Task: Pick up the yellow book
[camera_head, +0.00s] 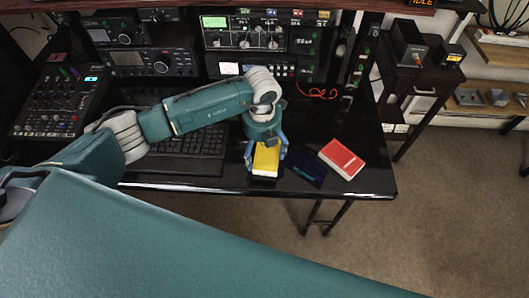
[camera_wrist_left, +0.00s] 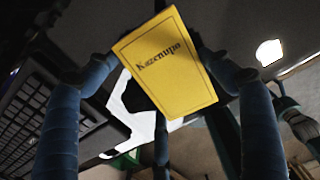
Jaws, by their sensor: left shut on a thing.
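The yellow book (camera_head: 266,160) is at the front part of the black desk in the head view, between the blue fingers of my left gripper (camera_head: 266,152). In the left wrist view the yellow book (camera_wrist_left: 168,65) shows its cover with dark lettering, tilted between the fingers of my left gripper (camera_wrist_left: 150,75). The gripper is shut on the book's sides. I cannot tell whether the book touches the desk. My right gripper is not in view.
A red book (camera_head: 342,159) and a dark blue book (camera_head: 308,167) lie right of the gripper on the black desk (camera_head: 374,180). A keyboard (camera_head: 192,152) is to the left, and a mixer (camera_head: 58,102) is farther left. Radio equipment (camera_head: 247,33) stands behind. The desk's front edge is close.

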